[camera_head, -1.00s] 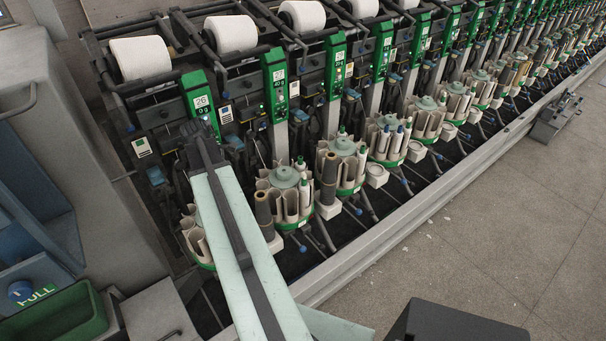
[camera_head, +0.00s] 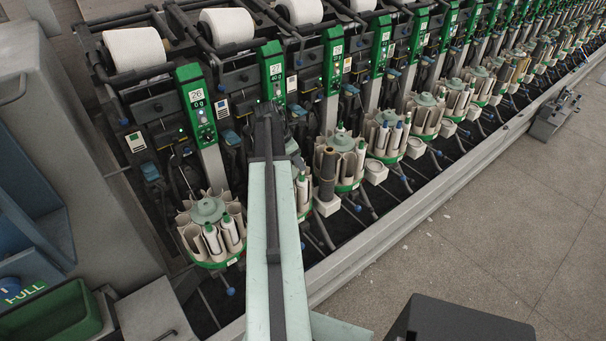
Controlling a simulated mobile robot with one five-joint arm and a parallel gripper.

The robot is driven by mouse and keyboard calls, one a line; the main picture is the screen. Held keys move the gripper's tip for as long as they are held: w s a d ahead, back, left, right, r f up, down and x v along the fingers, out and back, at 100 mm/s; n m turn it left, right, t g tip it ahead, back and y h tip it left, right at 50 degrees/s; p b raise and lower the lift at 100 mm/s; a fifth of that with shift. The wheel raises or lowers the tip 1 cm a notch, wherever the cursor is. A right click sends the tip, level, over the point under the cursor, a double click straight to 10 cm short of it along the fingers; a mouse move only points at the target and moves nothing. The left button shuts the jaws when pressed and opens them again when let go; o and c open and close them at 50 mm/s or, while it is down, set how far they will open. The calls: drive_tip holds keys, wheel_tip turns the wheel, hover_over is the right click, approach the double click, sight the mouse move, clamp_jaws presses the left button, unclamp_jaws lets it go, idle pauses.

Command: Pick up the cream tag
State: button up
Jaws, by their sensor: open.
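Small pale tags sit on the dark machine fronts beside the green number panels. One pale tag with a green mark (camera_head: 135,141) is at the left, one with a dark blue mark (camera_head: 222,107) is right of panel 26, and a pale one (camera_head: 347,64) is farther right. They are too small for me to tell which is the cream tag. My gripper (camera_head: 268,108) is at the far end of my pale green arm, in front of the lower part of panel 27 (camera_head: 272,72). It is open, its fingers are hard to make out, and no tag shows in it.
Bobbin magazines, such as the leftmost one (camera_head: 209,211), stand in a row below the panels. White yarn cones (camera_head: 134,50) lie above. A green bin (camera_head: 55,318) is at the lower left. The floor at the right is mostly clear.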

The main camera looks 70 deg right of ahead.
drive_tip(key=b+x, duration=0.3)
drive_tip(key=x, duration=0.1)
drive_tip(key=shift+f, duration=0.25)
drive_tip(key=shift+r, duration=0.2)
drive_tip(key=c, duration=0.9)
drive_tip(key=shift+c, duration=0.2)
drive_tip(key=shift+r, duration=0.1)
